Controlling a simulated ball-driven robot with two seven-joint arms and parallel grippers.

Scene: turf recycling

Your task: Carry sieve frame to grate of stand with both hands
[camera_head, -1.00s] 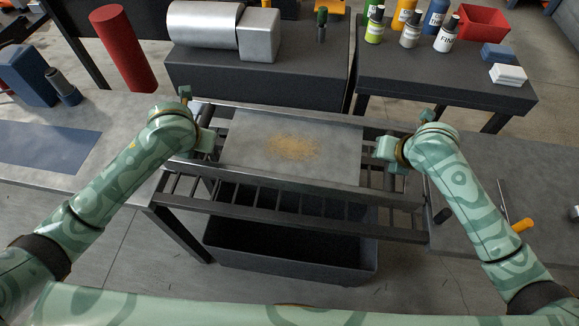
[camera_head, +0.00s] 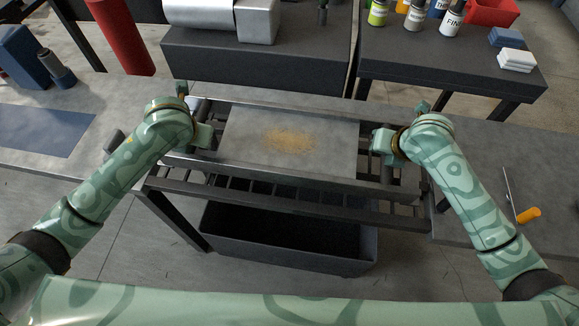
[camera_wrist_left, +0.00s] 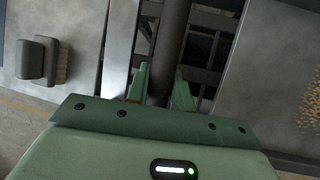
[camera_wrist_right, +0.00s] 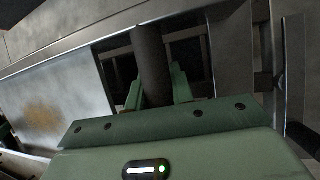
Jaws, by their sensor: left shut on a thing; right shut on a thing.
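The sieve frame is a grey rectangular panel with raised dark edges (camera_head: 255,177) and a patch of tan grains on its middle. It lies level over the barred grate of the stand (camera_head: 330,197); whether it touches the bars cannot be told. My left gripper (camera_head: 205,137) is shut on the dark bar handle (camera_wrist_left: 170,45) at its left end. My right gripper (camera_head: 384,145) is shut on the handle (camera_wrist_right: 152,60) at its right end. Both wrist views show the round bar between the fingers, with grate bars beyond.
A dark bin (camera_head: 290,240) stands on the floor beneath the grate. Grey worktops flank the stand, with a blue mat (camera_head: 40,130) at left and an orange-handled tool (camera_head: 528,215) at right. A dark table with bottles and a red bin (camera_head: 490,10) stands behind.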

